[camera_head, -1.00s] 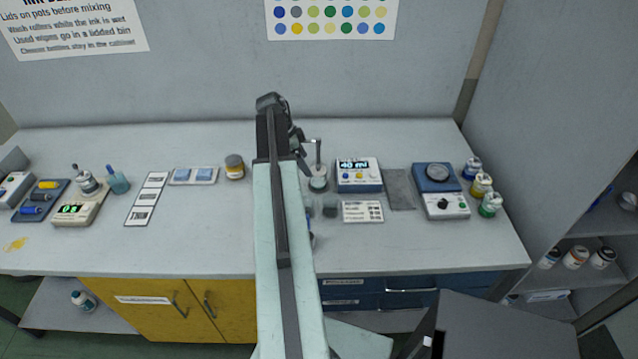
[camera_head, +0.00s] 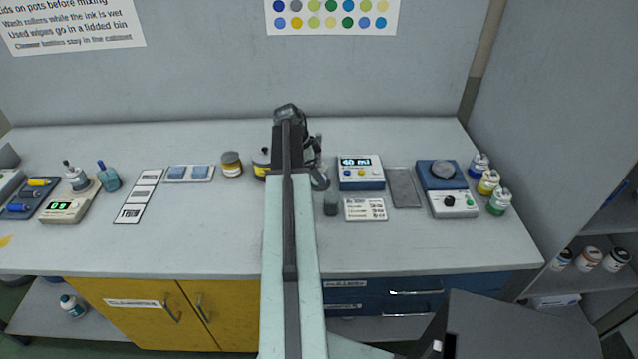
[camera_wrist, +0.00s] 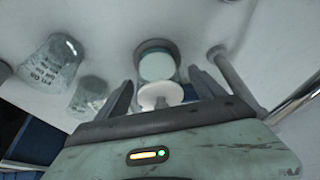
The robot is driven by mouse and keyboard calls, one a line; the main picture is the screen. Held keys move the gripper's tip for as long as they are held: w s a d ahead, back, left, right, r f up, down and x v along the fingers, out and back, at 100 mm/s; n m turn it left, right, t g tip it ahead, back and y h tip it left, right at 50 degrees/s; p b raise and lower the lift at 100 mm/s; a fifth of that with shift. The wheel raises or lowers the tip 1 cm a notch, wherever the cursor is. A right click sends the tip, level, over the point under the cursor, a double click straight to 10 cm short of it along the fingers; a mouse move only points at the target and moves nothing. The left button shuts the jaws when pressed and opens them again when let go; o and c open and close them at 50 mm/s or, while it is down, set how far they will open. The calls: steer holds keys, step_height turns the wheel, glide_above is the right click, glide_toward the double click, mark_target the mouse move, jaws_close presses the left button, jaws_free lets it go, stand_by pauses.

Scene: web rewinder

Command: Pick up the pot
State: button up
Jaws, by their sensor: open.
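My gripper (camera_wrist: 162,86) is open in the wrist view, its two fingers apart. Between and just beyond the fingertips is a small round pot-like container (camera_wrist: 157,64) with a dark rim and pale top. A white disc (camera_wrist: 160,95) shows closer, between the fingers; I cannot tell whether it belongs to that container. In the head view my gripper (camera_head: 312,150) is over the bench, largely hidden by my arm. A similar pot (camera_head: 261,163) is partly hidden behind the arm.
In the wrist view a metal post (camera_wrist: 235,75) rises close to the right finger, and clear glass vessels (camera_wrist: 50,66) stand left. In the head view a blue display unit (camera_head: 360,172) is right of the gripper. Bench space left of my arm (camera_head: 215,220) is clear.

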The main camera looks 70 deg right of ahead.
steer(key=shift+r, duration=0.15)
steer(key=c, duration=1.5)
step_height(320, 180, up, 10)
steer(key=p, duration=1)
steer(key=shift+r, duration=0.15)
